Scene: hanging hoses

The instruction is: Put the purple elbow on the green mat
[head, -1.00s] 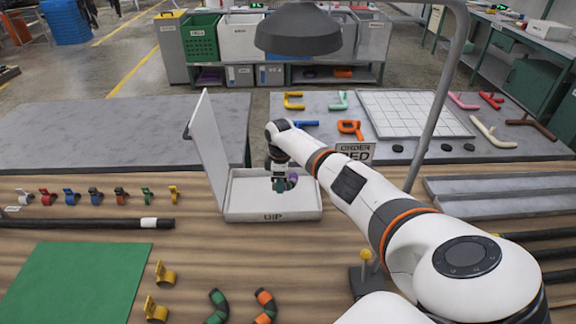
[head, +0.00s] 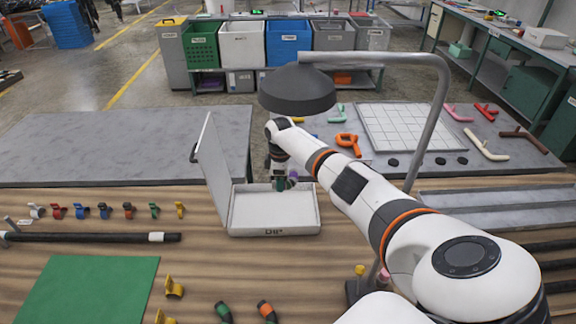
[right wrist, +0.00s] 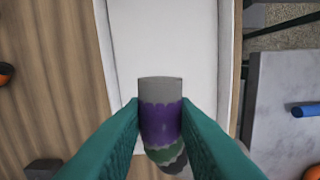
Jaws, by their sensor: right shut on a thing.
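The purple elbow (right wrist: 160,122) has a grey end and a green band in the right wrist view. In the head view a small purple part of it (head: 293,177) shows beside the gripper. My right gripper (right wrist: 160,108) is shut on it, one green finger on each side; in the head view this gripper (head: 281,184) is over the white open box (head: 253,219). The elbow's far end is partly hidden by the fingers. The green mat (head: 88,290) lies flat and bare on the wooden bench at the lower left. My left gripper is not in view.
The box's lid (head: 214,172) stands up between the gripper and the mat side. A lamp (head: 297,88) hangs above the arm. A black hose (head: 95,237) and a row of small clips (head: 104,211) lie behind the mat. Yellow clips (head: 174,287) are right of it.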

